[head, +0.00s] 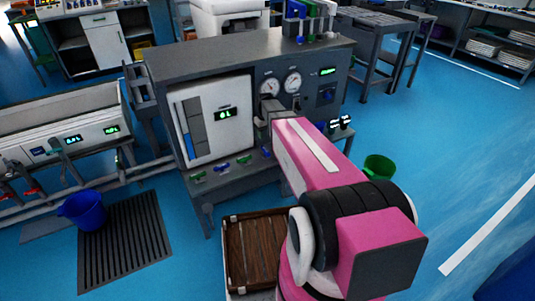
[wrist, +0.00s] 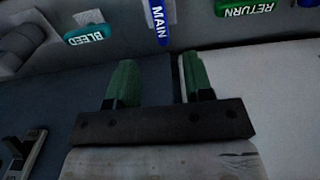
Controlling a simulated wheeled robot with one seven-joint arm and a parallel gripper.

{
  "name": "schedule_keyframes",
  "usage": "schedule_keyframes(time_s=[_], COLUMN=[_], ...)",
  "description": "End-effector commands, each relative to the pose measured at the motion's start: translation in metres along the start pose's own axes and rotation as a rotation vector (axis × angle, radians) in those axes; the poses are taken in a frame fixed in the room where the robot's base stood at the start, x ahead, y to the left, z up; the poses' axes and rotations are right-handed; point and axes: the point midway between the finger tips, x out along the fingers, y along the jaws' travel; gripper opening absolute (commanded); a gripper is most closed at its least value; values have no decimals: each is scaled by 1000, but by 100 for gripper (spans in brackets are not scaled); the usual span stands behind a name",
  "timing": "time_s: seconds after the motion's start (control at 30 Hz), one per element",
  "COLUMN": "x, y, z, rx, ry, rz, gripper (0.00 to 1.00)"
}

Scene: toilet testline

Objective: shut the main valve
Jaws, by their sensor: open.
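The main valve's blue handle (wrist: 160,20), marked MAIN, is at the top of the wrist view, cut off by the edge. It points up and down in the picture, across the line of its neighbours. My gripper (wrist: 153,82) is open, its two green fingers apart and empty. The handle appears just beyond the fingertips, roughly in line with the gap, with no contact visible. In the head view my gripper (head: 266,108) is in front of the grey panel bench, partly hidden by my arm. Small coloured handles line the bench's front ledge, but their labels are unreadable there.
A teal handle marked BLEED (wrist: 90,34) and a green one marked RETURN (wrist: 246,8) flank the main handle. The bench carries a white cabinet (head: 212,135) and round gauges (head: 292,82). A wooden crate (head: 254,250), blue bucket (head: 84,211) and green bin (head: 379,168) stand around.

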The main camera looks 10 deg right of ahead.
Motion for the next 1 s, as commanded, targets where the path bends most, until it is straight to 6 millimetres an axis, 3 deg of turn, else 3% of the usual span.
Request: schedule_keyframes(time_s=[0.6,1.0], x=[91,103], y=[0,0], z=[0,1], rx=[1,1], ry=[-1,0], rz=[0,0], gripper=[47,47])
